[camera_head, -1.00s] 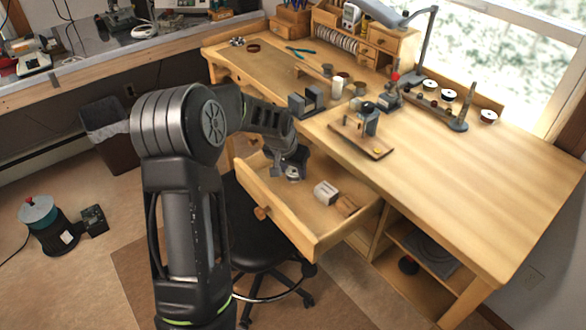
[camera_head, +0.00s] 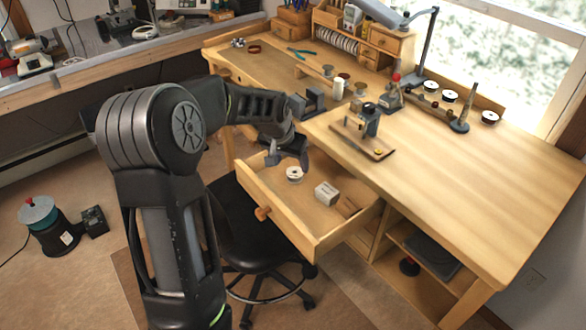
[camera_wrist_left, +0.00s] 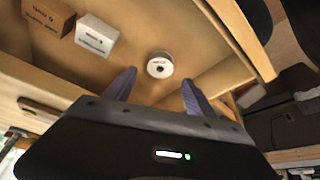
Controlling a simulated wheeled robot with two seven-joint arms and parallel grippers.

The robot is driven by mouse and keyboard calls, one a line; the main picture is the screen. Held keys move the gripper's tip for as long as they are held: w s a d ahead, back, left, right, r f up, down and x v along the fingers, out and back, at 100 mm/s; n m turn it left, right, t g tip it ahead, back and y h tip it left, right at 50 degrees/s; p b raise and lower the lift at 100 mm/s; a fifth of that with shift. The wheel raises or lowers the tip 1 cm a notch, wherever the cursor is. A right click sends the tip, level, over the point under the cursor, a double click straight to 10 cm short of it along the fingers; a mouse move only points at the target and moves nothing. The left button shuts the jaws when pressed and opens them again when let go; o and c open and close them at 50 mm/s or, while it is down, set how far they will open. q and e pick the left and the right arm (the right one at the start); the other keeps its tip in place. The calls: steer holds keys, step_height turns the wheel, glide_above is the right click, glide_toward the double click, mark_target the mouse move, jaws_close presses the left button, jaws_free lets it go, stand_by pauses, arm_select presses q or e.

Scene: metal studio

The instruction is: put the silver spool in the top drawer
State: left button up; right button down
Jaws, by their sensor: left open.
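The silver spool (camera_head: 294,174) stands on the floor of the open top drawer (camera_head: 284,228), near the drawer's left end. It also shows in the left wrist view (camera_wrist_left: 160,65), just beyond the fingertips and between their lines. My left gripper (camera_head: 289,160) is open and empty, above the drawer and slightly behind the spool. In the left wrist view its two fingers (camera_wrist_left: 156,82) are spread apart and do not touch the spool. My right gripper is in neither view.
A white box (camera_head: 326,193) and a brown box (camera_head: 346,206) lie in the drawer to the right of the spool. The workbench (camera_head: 450,170) carries several tools and spools at the back. A black stool (camera_head: 250,235) stands below the drawer.

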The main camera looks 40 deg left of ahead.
arm_select(q)
steer(key=v, duration=0.6)
steer(key=shift+r, duration=0.35)
steer(key=shift+s, duration=0.2)
